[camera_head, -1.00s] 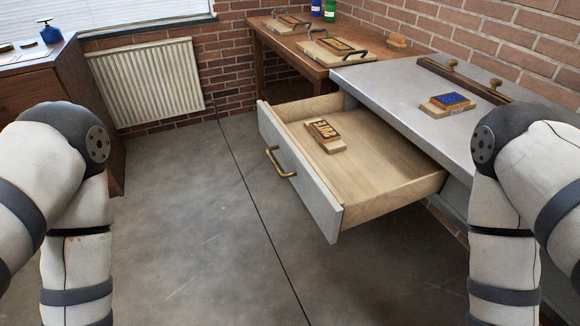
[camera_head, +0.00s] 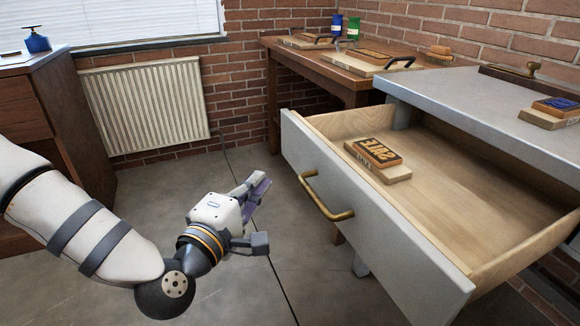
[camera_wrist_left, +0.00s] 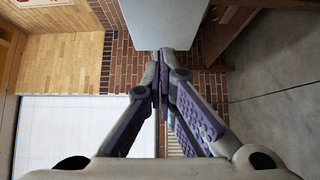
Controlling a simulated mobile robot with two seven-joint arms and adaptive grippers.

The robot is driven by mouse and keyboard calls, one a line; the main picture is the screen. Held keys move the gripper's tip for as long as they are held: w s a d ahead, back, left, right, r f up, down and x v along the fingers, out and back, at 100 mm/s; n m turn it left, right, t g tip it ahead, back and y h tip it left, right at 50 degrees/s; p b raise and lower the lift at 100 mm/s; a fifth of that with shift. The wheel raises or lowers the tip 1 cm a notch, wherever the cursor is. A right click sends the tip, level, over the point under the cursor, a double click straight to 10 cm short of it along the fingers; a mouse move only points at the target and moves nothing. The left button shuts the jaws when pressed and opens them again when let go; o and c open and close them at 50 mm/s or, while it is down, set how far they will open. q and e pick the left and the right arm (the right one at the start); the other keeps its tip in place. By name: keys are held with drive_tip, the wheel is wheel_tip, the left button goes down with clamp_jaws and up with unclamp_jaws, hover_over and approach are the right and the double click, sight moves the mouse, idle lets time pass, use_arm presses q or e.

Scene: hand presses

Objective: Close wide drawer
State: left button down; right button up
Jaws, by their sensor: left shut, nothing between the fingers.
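The wide drawer (camera_head: 395,232) is pulled far out from under the grey metal table. It has a grey front and a light wooden inside. A brass handle (camera_head: 322,198) is on its front. A wooden block with raised dark letters (camera_head: 377,160) lies inside on the drawer floor. My left gripper (camera_head: 266,212) is left of the drawer front, apart from the handle. It is shut and empty, and its fingers meet in the left wrist view (camera_wrist_left: 161,62). My right gripper is in none of these views.
The grey table top (camera_head: 440,92) carries a block with a blue face (camera_head: 558,106) near its edge. A wooden table (camera_head: 310,62) with wooden boards stands behind. A radiator (camera_head: 145,105) and a brown cabinet (camera_head: 50,125) are at the left. The floor before the drawer is clear.

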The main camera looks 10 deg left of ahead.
use_arm(q)
approach(298, 151)
drive_tip(key=w+a, duration=0.2)
drive_tip(key=w, duration=0.1)
drive_tip(key=shift+w+d+b, duration=0.2)
drive_tip(key=shift+w+d, duration=0.2)
drive_tip(key=shift+d, duration=0.25)
drive_tip(key=shift+w+d+b, duration=0.2)
drive_tip(key=shift+w+d, duration=0.25)
drive_tip(key=shift+d, duration=0.25)
use_arm(e)
drive_tip(key=shift+s+f, duration=0.1)
drive_tip(key=shift+f, duration=0.25)
